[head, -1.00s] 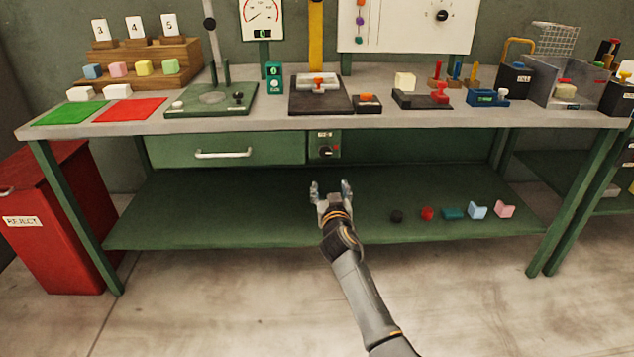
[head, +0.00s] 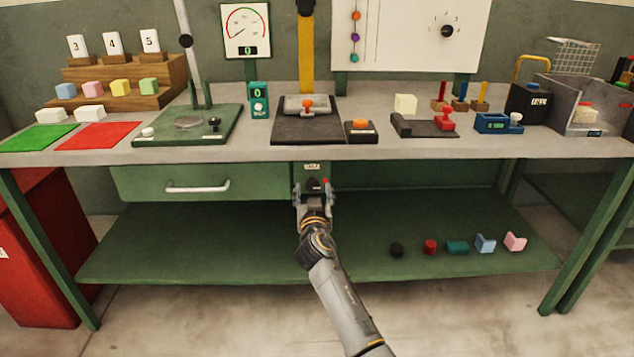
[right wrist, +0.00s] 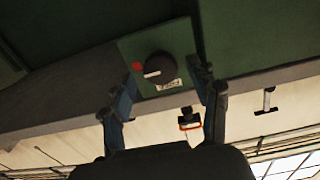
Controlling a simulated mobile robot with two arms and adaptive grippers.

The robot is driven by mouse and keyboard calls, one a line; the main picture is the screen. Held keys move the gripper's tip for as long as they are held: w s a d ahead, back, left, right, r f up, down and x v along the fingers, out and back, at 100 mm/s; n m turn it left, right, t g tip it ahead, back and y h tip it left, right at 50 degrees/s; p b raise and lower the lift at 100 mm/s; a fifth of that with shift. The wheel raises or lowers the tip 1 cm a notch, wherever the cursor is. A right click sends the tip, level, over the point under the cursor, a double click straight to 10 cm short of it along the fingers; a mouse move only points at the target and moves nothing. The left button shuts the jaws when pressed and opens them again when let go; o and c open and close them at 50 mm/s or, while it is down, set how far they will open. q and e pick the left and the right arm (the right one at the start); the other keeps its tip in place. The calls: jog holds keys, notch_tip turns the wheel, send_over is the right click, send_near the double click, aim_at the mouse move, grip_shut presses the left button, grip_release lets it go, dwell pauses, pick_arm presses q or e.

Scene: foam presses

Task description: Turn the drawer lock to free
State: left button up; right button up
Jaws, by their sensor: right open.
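The drawer lock is a dark round knob (right wrist: 158,67) with a white pointer mark, on a green plate (right wrist: 180,37). A red dot and a small white label (right wrist: 169,84), too small to read, are on the plate. In the right wrist view the pointer lies roughly sideways, toward the red-dot side. In the head view the lock plate (head: 313,168) is right of the drawer (head: 150,184), which looks closed. My right gripper (head: 313,190) is open in front of the knob, with a finger either side; contact is not visible. My left gripper is out of view.
The tabletop (head: 360,149) overhangs just above the lock. A white drawer handle (head: 197,187) is to the left. The lower shelf (head: 190,245) holds several small items at its right, including a red one (head: 430,247). A red bin (head: 40,255) stands at the left.

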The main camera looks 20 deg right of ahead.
jog(key=shift+w, duration=0.3)
jog(key=shift+r, duration=0.1)
jog(key=shift+c, duration=0.2)
jog(key=c, duration=1.1)
